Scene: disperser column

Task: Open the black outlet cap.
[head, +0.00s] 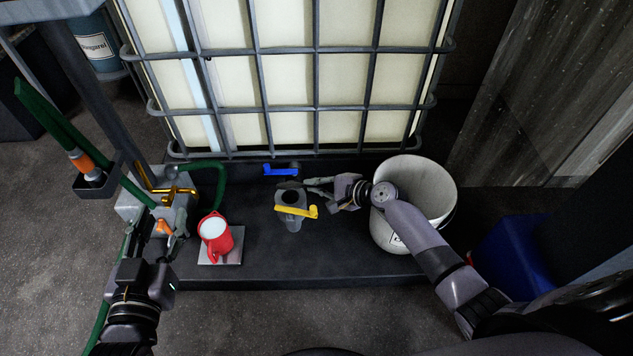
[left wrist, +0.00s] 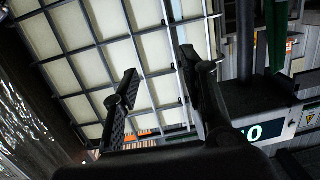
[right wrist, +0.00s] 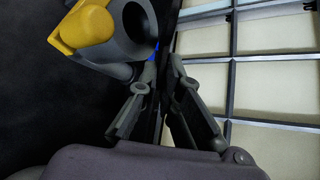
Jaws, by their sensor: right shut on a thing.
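A grey outlet fitting (head: 290,218) with a yellow lever (head: 292,211) stands in front of the tank cage. A blue lever (head: 281,170) sits just behind it. In the right wrist view the fitting's round grey mouth (right wrist: 132,28) shows beside the yellow lever (right wrist: 84,24). My right gripper (head: 308,185) reaches in from the right at the fitting's top. Its fingers (right wrist: 158,78) are shut on a thin dark piece that looks like the black outlet cap, mostly hidden between them. My left gripper (head: 170,228) is open and empty; its spread fingers show in the left wrist view (left wrist: 158,65).
A red jug (head: 214,238) stands on a small pale plate (head: 233,258) left of the fitting. A white bucket (head: 440,190) stands behind my right arm. A green hose (head: 205,165) and brass pipework (head: 160,190) are at the left. The dark platform's front middle is clear.

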